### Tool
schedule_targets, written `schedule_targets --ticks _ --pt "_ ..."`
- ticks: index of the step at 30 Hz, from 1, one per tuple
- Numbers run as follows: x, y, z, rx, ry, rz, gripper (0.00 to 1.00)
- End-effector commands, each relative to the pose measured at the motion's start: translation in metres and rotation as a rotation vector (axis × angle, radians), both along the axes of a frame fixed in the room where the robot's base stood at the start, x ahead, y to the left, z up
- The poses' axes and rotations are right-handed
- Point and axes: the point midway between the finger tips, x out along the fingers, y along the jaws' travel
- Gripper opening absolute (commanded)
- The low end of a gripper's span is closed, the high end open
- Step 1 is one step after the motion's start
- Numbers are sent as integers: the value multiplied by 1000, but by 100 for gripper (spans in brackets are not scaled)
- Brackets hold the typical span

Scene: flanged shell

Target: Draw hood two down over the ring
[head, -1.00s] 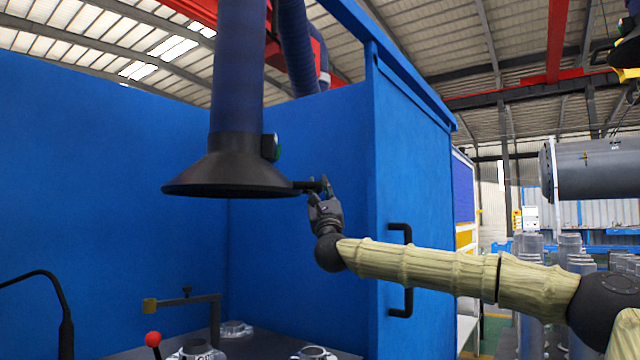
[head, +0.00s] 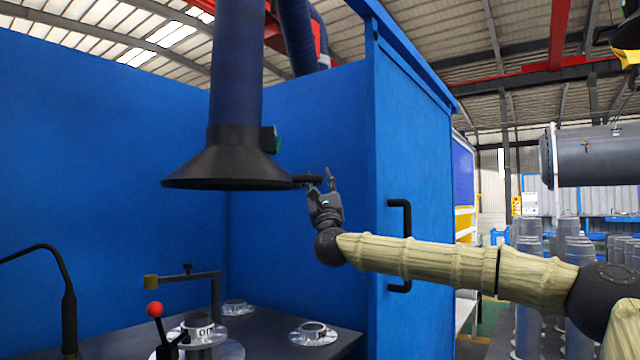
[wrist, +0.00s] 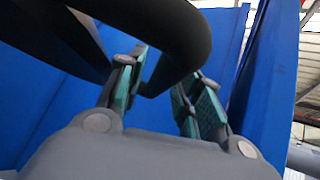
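The hood (head: 228,165) is a black cone under a dark blue duct, hanging level above the table inside the blue booth. A black handle (head: 305,180) sticks out from its right rim. My gripper (head: 321,180) is at the handle's outer end with its fingers apart. In the wrist view the black handle bar (wrist: 178,40) curves across, and its end lies between the spread fingers (wrist: 160,95), with a gap beside the right one. Flanged rings stand on the table: one with lettering (head: 198,330), one at the right (head: 313,333), one behind (head: 235,308). I cannot tell which the task means.
A red-knobbed lever (head: 154,310), a bracket arm (head: 190,275) and a black gooseneck (head: 65,300) stand at the left of the table (head: 270,335). The blue booth door with a black pull (head: 400,245) is just behind my arm. Air between hood and table is mostly free.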

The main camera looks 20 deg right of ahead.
Motion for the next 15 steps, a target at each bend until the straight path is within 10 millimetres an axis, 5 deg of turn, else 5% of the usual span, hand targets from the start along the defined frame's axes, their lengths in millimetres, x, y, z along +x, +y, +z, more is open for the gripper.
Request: schedule_targets --ticks 15 --pt "-11 1 -10 0 -1 0 41"
